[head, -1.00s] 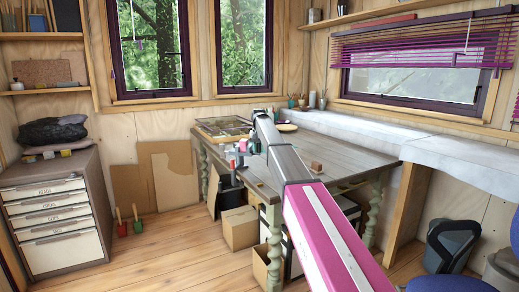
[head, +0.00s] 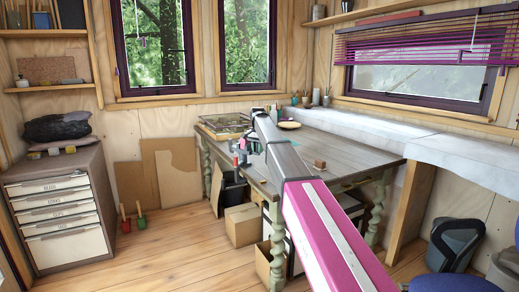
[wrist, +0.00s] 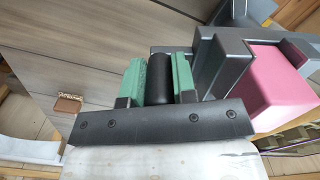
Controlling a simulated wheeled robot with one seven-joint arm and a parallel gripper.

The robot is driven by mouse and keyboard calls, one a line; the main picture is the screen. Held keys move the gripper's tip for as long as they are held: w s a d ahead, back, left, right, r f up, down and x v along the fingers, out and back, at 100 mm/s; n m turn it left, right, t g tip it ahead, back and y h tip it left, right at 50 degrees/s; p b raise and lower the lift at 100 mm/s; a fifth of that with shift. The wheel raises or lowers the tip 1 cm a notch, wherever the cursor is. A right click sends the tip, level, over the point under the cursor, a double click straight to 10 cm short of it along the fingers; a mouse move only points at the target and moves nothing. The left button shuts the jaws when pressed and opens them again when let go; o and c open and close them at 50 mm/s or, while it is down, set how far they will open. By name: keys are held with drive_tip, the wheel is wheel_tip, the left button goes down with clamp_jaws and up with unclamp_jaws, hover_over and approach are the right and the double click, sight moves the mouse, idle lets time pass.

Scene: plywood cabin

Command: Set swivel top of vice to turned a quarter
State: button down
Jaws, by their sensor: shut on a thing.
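The vice (head: 242,146) is at the left edge of the wooden table, small and partly covered by my arm in the head view. In the wrist view its pink and grey body (wrist: 275,85) fills the right side, with stepped grey parts. My gripper (wrist: 158,78) has green fingers closed on both sides of a black rounded piece (wrist: 160,80) beside the grey parts. How this piece joins the vice is hidden. My gripper also shows small in the head view (head: 253,147). The angle of the swivel top cannot be read clearly.
A brown block (head: 320,164) sits on the table (head: 345,150), whose right part is mostly clear. A framed tray (head: 222,122) lies at its far left. Cardboard boxes (head: 243,225) stand below. A drawer cabinet (head: 65,215) is at left, with open floor between.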

drive_tip(key=shift+s+a+m, duration=0.6)
drive_tip(key=shift+a+m, duration=0.2)
drive_tip(key=shift+m, duration=0.25)
drive_tip(key=shift+s+a+m, duration=0.55)
drive_tip(key=shift+a+m, duration=0.25)
drive_tip(key=shift+m, duration=0.25)
drive_tip(key=shift+a, duration=0.15)
drive_tip(key=c, duration=1.2)
unclamp_jaws()
drive_tip(key=shift+r, duration=0.1)
wheel_tip(320, 180, up, 11)
drive_tip(key=shift+f, duration=0.2)
drive_tip(key=shift+s, duration=0.1)
